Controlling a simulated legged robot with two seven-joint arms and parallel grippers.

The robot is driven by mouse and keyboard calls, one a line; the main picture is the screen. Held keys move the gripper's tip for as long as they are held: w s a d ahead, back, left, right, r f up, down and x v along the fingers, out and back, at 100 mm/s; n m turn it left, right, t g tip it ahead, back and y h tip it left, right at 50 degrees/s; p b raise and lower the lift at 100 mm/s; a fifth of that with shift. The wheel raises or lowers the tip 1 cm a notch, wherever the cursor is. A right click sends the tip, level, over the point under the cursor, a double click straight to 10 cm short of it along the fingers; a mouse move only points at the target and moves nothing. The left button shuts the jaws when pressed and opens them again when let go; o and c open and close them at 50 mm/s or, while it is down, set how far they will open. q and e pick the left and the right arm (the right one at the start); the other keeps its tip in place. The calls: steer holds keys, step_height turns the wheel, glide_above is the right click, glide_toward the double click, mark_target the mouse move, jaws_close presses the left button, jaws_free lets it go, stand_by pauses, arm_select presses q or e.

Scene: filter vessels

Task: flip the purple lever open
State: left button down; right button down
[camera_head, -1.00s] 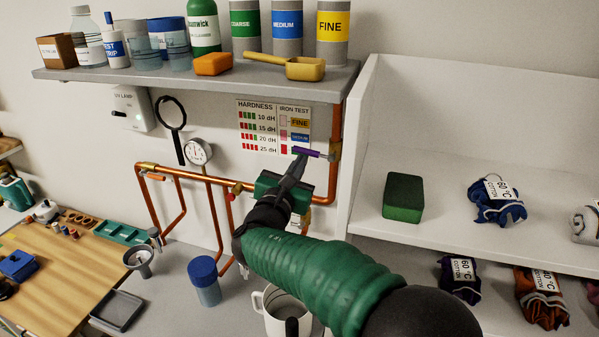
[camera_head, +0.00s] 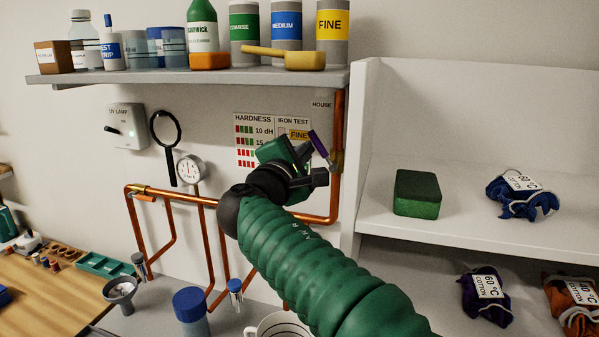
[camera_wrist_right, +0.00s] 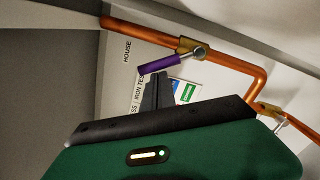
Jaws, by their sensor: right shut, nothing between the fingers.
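The purple lever (camera_head: 318,144) sits on a brass valve (camera_head: 336,160) on the copper pipe at the right end of the wall pipework. It points up and to the left from the valve. My right gripper (camera_head: 307,152) is shut and empty, just left of the lever. In the right wrist view, the lever (camera_wrist_right: 158,62) runs down-left from its valve (camera_wrist_right: 190,48), and the dark fingertips (camera_wrist_right: 158,78) lie right by it. I cannot tell whether they touch. My left gripper is not in view.
A shelf (camera_head: 200,76) with bottles and cans hangs above the pipes. A white shelf unit (camera_head: 450,228) with a green sponge (camera_head: 417,193) and cloth bundles stands close on the right.

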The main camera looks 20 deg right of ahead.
steer(key=shift+s+d+r+m+b, duration=0.4)
steer(key=shift+d+r+m+b, duration=0.3)
steer(key=shift+m, duration=0.3)
